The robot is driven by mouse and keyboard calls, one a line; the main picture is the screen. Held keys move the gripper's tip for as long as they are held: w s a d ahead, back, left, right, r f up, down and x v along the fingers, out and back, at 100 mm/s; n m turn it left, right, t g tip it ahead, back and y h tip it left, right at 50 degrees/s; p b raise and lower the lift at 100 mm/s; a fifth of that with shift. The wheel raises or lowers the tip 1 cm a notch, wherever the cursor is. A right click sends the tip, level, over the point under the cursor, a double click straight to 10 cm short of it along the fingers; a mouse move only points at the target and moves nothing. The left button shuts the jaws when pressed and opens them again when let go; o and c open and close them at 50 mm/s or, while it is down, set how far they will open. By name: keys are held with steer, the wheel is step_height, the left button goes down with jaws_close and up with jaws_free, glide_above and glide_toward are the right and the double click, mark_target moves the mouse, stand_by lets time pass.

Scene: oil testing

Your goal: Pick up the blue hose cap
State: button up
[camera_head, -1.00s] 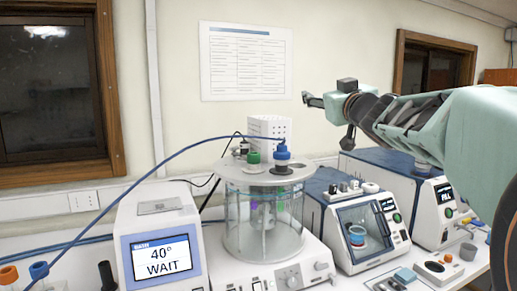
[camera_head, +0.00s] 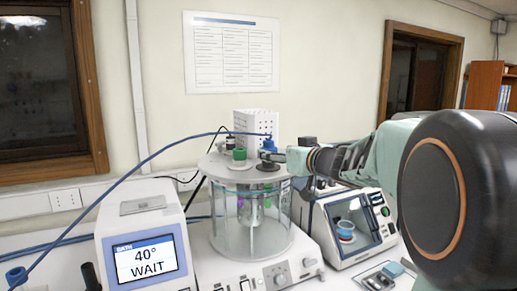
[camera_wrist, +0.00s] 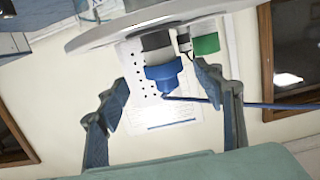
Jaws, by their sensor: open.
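The blue hose cap (camera_head: 268,146) sits upright on a dark round base on the grey lid of the glass bath (camera_head: 252,172). A blue hose runs from the cap to the left. In the wrist view the cap (camera_wrist: 165,73) appears upside down, between the two fingers. My gripper (camera_head: 292,160) is just right of the cap in the head view, at about lid height. In the wrist view my gripper (camera_wrist: 163,84) is open, one finger on each side of the cap, with gaps visible. The fingers are partly hidden by my arm in the head view.
A green cap (camera_head: 239,156) stands on the lid close to the blue one, with a black-and-white fitting (camera_head: 230,143) behind it. A bath controller reading 40° WAIT (camera_head: 146,259) stands left.

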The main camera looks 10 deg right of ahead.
mark_target(271, 149)
steer(key=x, duration=0.5)
steer(key=shift+w+a+r, duration=0.1)
steer(key=shift+a+r, duration=0.15)
steer(key=shift+r, duration=0.05)
steer(key=c, duration=1.1)
steer(key=shift+r, duration=0.1)
